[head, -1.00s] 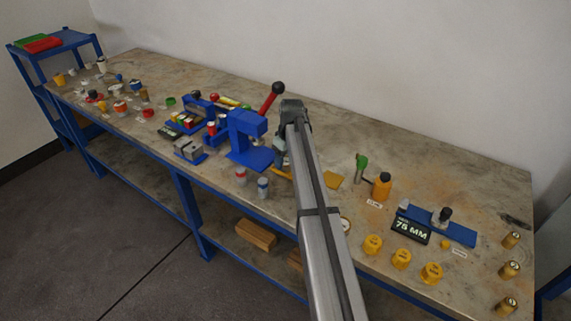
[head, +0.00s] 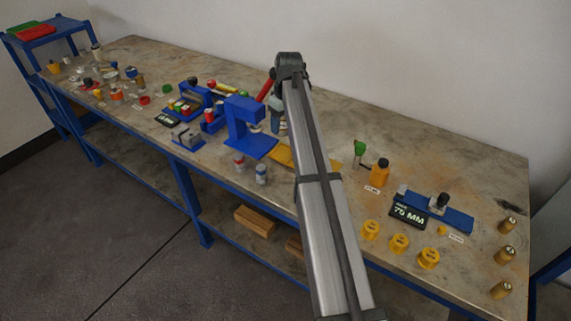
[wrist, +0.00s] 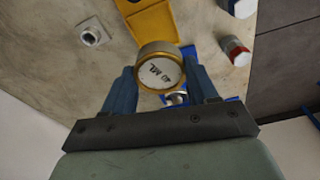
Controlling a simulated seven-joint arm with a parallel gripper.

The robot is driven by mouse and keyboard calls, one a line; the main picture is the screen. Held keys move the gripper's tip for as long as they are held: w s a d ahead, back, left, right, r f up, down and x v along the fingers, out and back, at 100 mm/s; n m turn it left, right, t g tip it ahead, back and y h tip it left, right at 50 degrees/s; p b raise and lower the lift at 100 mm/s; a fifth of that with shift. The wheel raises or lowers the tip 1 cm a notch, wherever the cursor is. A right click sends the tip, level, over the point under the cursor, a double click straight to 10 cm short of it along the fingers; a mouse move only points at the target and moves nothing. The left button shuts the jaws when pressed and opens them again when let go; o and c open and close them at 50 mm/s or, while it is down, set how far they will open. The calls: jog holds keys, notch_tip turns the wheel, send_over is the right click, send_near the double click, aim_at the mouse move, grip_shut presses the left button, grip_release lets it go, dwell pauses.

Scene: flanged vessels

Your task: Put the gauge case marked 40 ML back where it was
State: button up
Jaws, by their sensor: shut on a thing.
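The gauge case marked 40 ML (wrist: 160,72) is a round brass-rimmed case with a white face, its lettering upside down in the wrist view. My gripper (wrist: 158,66) is shut on it, with a blue finger on each side. In the head view my gripper (head: 276,118) hangs just right of the blue press-like stand, partly behind my arm. The case itself cannot be made out there. In the wrist view the case hides part of a yellow plate (wrist: 152,22) and the blue parts behind it.
The blue stand (head: 243,125) is close left of my gripper. Red-and-white (head: 239,160) and blue-and-white (head: 261,174) cylinders stand near the front edge. An orange bottle (head: 380,172), yellow caps (head: 399,243) and a 75 MM display (head: 409,215) are right.

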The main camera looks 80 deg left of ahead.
jog(key=s+d+f, duration=0.2)
jog(key=d, duration=1.3)
jog(key=shift+w+a+f, duration=0.1)
jog(key=shift+f, duration=2.3)
jog(key=shift+w+f, duration=0.1)
jog(key=shift+f, duration=2.25)
jog(key=shift+f, duration=0.15)
jog(key=o, duration=1.3)
jog(key=r, duration=0.8)
jog(key=d+r, duration=0.1)
jog(key=r, duration=0.3)
jog(key=shift+w+d+r, duration=0.1)
jog(key=shift+w+r, duration=0.05)
jog(key=shift+w, duration=0.25)
